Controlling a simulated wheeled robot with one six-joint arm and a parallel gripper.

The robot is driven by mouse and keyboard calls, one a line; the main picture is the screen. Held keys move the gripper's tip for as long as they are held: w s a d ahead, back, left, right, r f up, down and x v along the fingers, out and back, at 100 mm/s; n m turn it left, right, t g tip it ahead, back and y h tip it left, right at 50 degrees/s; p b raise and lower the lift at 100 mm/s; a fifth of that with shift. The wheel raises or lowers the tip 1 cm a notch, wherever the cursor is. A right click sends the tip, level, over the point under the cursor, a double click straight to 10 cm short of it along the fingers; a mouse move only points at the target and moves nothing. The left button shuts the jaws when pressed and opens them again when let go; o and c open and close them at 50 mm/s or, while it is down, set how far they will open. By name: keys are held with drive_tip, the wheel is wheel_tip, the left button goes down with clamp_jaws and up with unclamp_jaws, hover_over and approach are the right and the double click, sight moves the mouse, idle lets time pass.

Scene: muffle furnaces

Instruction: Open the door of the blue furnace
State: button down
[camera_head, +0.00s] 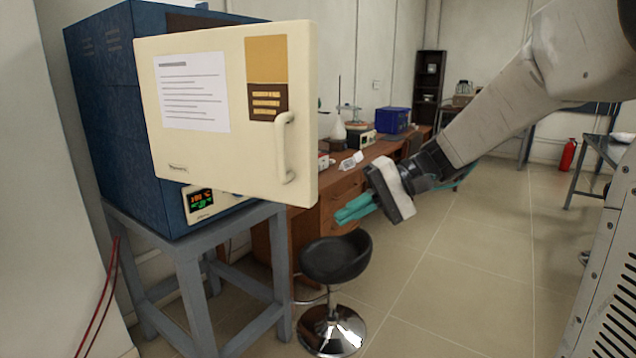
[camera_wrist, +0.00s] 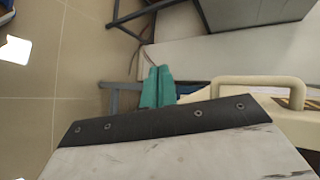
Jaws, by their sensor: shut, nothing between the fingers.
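The blue furnace (camera_head: 100,110) stands on a grey-blue stand at the left of the head view. Its cream door (camera_head: 215,140) carries a white notice and a vertical handle (camera_head: 285,148) near its right edge. The door appears ajar, its right edge standing out past the furnace body; the chamber is hidden behind it. My gripper (camera_head: 352,210) is right of and slightly below the handle, apart from it, with its teal fingers together and empty. In the wrist view, the shut fingers (camera_wrist: 157,86) are left of the handle (camera_wrist: 262,84) and the cream door (camera_wrist: 215,97).
A black stool (camera_head: 336,260) stands below my gripper. A wooden bench (camera_head: 343,190) with glassware and a blue box (camera_head: 394,120) runs behind along the wall. A red extinguisher (camera_head: 568,155) stands farther back.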

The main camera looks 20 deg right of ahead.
drive_tip(key=w+d+m+t+y, duration=0.3)
drive_tip(key=w+d+t, duration=0.4)
drive_tip(key=w+d, duration=0.5)
drive_tip(key=w+a, duration=0.2)
drive_tip(key=a, duration=0.9)
drive_tip(key=shift+w+a+r+y, duration=0.2)
drive_tip(key=shift+w+a+y, duration=0.1)
